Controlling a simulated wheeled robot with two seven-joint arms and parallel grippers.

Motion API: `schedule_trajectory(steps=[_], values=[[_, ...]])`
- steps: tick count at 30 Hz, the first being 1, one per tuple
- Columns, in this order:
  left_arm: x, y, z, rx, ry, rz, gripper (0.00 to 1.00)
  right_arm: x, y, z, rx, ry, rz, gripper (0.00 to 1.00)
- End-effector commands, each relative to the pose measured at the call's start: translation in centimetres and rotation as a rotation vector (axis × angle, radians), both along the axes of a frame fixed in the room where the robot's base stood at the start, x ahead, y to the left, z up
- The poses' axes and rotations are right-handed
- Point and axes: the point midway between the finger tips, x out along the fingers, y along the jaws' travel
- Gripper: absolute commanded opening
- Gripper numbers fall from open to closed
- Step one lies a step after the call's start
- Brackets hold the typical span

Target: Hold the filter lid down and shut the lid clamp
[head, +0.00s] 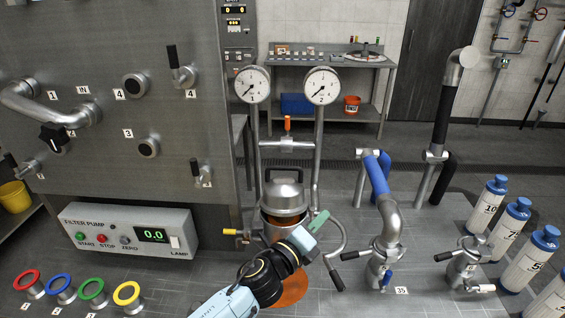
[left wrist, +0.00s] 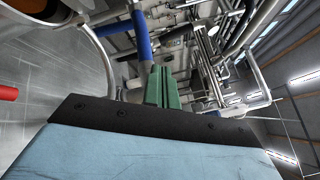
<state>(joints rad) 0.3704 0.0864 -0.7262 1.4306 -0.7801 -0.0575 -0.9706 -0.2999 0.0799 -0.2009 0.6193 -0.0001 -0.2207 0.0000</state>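The filter lid (head: 284,196) is a domed metal cover with a dark arched handle, on the filter vessel at the middle of the head view. A lever with a yellow end (head: 231,232) sticks out left of the vessel; I cannot tell whether it is the lid clamp, or whether the clamp is shut. My left gripper (head: 318,221) is just right of and below the lid, apparently clear of it, and hides part of the vessel. In the left wrist view its green fingers (left wrist: 163,88) are together with nothing seen between them. My right gripper is not in view.
Two gauges (head: 253,85) (head: 321,86) stand on pipes behind the lid. A curved pipe with a blue sleeve (head: 377,174) stands to the right. The filter pump box (head: 128,231) is at left. White bottles (head: 487,205) line the right edge. An orange round piece (head: 293,289) lies beside my arm.

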Motion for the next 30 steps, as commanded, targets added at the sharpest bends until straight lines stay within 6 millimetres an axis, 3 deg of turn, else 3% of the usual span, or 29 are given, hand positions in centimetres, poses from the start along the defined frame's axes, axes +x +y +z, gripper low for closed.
schedule_trajectory(steps=[1,4,7,10,14,19,20,24,27,30], values=[[0.2,-2.8,3.0,0.137,-0.186,-0.106,0.00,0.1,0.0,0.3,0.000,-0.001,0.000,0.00],[-1.1,-7.4,6.2,0.416,-0.548,-0.311,0.00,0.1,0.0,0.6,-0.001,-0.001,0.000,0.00],[-2.5,-10.5,7.3,0.699,-0.907,-0.513,0.00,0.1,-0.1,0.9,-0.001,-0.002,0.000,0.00],[-3.2,-11.5,6.9,0.986,-1.253,-0.725,0.00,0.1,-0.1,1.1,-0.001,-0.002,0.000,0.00],[-1.9,-9.3,5.6,1.360,-1.648,-1.042,0.00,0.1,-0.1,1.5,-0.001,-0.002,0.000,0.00],[3.3,-1.3,6.5,1.807,-1.968,-1.569,0.00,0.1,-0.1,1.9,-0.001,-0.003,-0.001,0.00],[4.2,0.3,7.2,-1.801,1.922,1.610,0.00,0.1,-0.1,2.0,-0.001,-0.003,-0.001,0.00],[7.0,5.7,10.1,-1.635,1.604,1.615,0.00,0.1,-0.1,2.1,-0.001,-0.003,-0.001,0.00],[7.9,7.8,11.5,-1.578,1.493,1.624,0.00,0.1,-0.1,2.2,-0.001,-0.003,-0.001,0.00],[8.3,8.6,11.9,-1.552,1.448,1.628,0.00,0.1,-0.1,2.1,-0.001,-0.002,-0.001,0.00]])
